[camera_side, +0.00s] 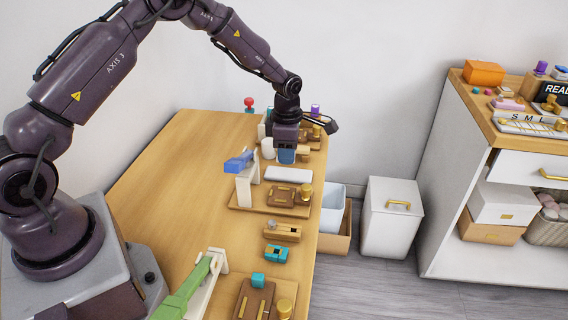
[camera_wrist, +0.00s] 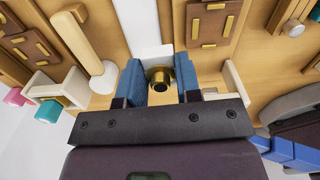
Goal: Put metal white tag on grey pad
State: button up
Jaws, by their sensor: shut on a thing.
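My gripper (camera_side: 287,157) is over the far part of the table in the side view, its blue fingertips pointing down. In the wrist view my gripper (camera_wrist: 160,85) is shut on a round brass-coloured piece (camera_wrist: 160,74) with a dark centre. I cannot tell whether this piece is part of the white metal tag; the fingers hide it in the side view. A flat pale white-grey slab (camera_side: 288,174), perhaps the grey pad, lies just in front of the gripper. A white strip (camera_wrist: 138,18) shows beyond the held piece in the wrist view.
A white stand with a blue lever (camera_side: 240,162) rises close left of the gripper. A wooden board (camera_side: 262,207) holds brown pieces and a brass knob (camera_side: 306,189). The table's left side is clear.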

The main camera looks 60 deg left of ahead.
jog(key=shift+w+a+r+m, duration=0.3)
jog(key=shift+w+a+r, duration=0.55)
jog(key=shift+w, duration=0.2)
jog(key=shift+f, duration=0.15)
send_over(290, 173)
jog(key=shift+a+f, duration=0.1)
jog(key=shift+f, duration=2.35)
jog(key=shift+f, duration=1.4)
dwell(0.6)
jog(key=o, duration=0.9)
